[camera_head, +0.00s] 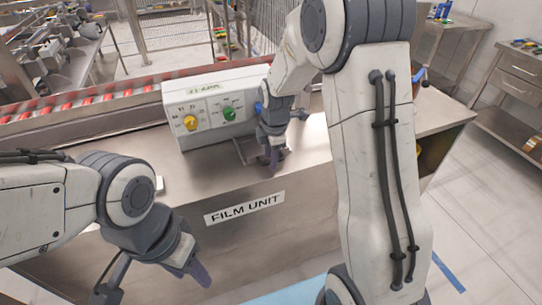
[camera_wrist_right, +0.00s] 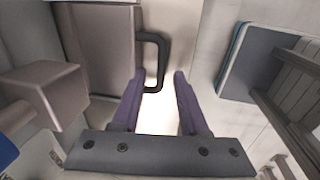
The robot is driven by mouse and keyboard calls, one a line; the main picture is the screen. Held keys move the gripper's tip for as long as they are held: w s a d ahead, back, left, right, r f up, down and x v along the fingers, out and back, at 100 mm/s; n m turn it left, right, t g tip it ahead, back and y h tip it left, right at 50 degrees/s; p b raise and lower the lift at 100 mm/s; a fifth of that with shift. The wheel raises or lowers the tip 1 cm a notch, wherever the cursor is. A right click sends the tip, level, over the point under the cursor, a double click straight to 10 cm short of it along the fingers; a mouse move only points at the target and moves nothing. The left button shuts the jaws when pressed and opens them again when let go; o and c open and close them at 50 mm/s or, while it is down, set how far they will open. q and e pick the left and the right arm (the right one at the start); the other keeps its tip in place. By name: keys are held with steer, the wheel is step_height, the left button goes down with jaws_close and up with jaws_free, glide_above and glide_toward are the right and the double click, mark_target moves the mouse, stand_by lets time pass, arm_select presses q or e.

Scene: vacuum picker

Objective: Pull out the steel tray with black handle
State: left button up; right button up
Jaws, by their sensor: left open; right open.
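In the right wrist view, the grey steel tray (camera_wrist_right: 106,48) is at the upper left, with its black loop handle (camera_wrist_right: 163,62) on its right side. My right gripper (camera_wrist_right: 158,76) is open, its two purple-grey fingers spread just below the handle; whether they touch it I cannot tell. In the head view, my right gripper (camera_head: 272,158) is over the counter's front edge, by the control box; it largely hides the tray and handle there. My left gripper (camera_head: 158,280) is open and empty, low in front of the counter.
A white control box (camera_head: 211,104) with yellow and green knobs stands on the steel counter (camera_head: 190,178). The counter front has a FILM UNIT label (camera_head: 244,208). A conveyor with red rollers (camera_head: 75,103) runs behind. A blue mat (camera_head: 300,292) lies on the floor in front.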

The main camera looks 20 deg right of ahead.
jaws_close()
stand_by(1.5)
